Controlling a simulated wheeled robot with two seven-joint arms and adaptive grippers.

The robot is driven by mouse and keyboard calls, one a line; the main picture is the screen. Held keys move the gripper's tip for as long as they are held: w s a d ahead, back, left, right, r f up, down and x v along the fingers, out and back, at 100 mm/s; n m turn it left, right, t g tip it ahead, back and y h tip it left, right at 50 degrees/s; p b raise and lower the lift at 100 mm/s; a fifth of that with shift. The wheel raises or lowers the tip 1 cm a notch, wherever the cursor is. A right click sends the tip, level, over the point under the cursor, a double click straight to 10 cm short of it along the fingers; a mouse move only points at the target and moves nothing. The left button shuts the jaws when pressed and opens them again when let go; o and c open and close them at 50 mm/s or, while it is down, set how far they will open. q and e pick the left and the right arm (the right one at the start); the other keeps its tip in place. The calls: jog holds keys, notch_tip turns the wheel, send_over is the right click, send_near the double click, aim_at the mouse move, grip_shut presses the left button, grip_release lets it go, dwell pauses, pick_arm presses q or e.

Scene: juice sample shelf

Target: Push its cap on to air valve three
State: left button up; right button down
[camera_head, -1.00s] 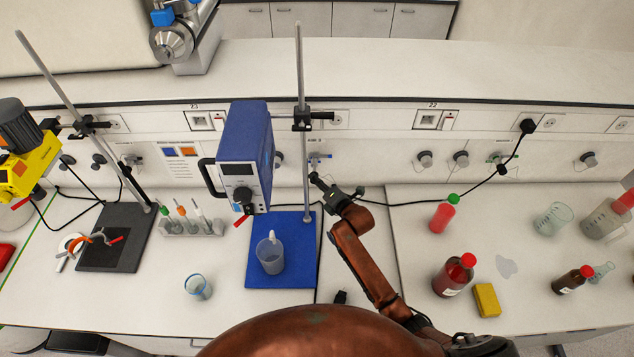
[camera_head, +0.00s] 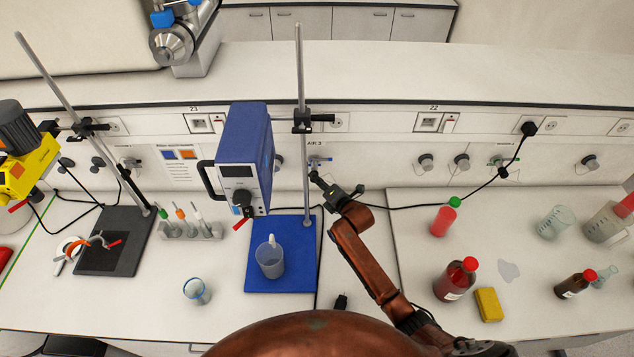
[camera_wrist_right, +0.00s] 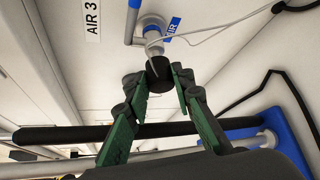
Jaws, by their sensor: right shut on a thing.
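Air valve three (camera_wrist_right: 152,28), a pale fitting with a blue handle, is on the wall beside the "AIR 3" label (camera_wrist_right: 92,20) in the right wrist view. In the head view the valve (camera_head: 319,161) is small, just right of a stand rod. My right gripper (camera_wrist_right: 157,80) is shut on a black cap (camera_wrist_right: 158,69), held between the fingertips right at the valve's outlet. I cannot tell whether the cap touches or sits on the outlet. In the head view my right gripper (camera_head: 316,179) is just below the valve. My left gripper is out of view.
The stand rod (camera_head: 301,90) and blue device (camera_head: 246,150) are close left of the gripper. A black cable (camera_head: 420,204) runs right. Bottles, including a red-capped one (camera_head: 455,280), stand on the right bench.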

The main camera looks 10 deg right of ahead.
jog(key=shift+r, duration=0.1)
dwell(0.4)
jog(key=shift+w+d, duration=0.15)
jog(key=shift+w, duration=0.55)
jog(key=c, duration=1.6)
grip_release()
jog(key=v, duration=1.2)
